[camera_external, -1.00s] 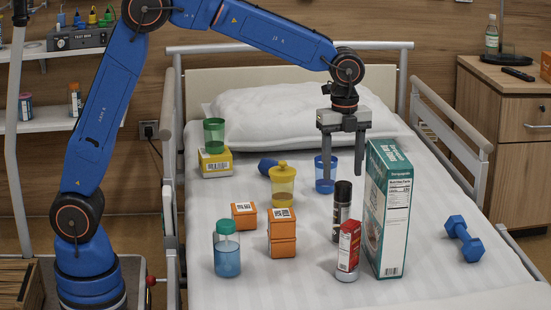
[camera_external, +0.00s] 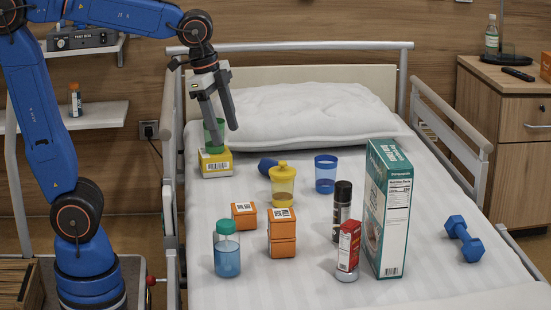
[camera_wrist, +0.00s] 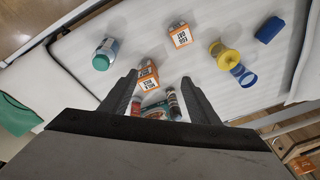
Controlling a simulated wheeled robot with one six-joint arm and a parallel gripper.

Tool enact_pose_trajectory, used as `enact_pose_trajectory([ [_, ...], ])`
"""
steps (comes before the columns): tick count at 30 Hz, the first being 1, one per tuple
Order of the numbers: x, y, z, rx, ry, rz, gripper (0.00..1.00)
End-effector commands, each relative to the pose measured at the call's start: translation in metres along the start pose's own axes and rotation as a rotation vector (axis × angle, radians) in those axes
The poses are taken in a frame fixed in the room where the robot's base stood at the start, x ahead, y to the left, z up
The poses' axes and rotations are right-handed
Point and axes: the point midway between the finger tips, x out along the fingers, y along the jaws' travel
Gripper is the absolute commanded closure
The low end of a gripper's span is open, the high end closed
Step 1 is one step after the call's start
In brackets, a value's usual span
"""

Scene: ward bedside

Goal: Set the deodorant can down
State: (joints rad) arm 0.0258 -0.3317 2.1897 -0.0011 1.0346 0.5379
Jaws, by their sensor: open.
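The deodorant can, taken to be the dark can with a black cap (camera_external: 342,208), stands upright on the bed, left of the tall teal and white box. A red box (camera_external: 349,243) in front hides part of its lower side. My gripper (camera_external: 222,139) is open and empty, at the upper left of the bed, well away from the can. Its fingers overlap the green cup (camera_external: 213,133) in the external view; contact cannot be told. In the wrist view a dark can (camera_wrist: 173,103) shows between the open fingers, far beyond them.
The tall box (camera_external: 390,210) stands close right of the can. Orange boxes (camera_external: 282,246), a yellow lidded cup (camera_external: 283,184), a blue cup (camera_external: 325,175) and a green-lidded bottle (camera_external: 227,255) stand to the left. A blue dumbbell (camera_external: 464,238) lies at right. Rails flank the bed.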

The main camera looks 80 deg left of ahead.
Motion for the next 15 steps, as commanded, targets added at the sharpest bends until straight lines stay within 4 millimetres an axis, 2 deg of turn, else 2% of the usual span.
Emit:
enact_pose_trajectory([
  [3, -0.007, 0.018, 0.034, -0.104, 0.029, -0.017, 0.44],
  [8, -0.009, 0.041, 0.077, -0.248, 0.069, -0.035, 0.44],
  [15, -0.001, 0.073, 0.134, -0.449, 0.127, -0.05, 0.44],
])
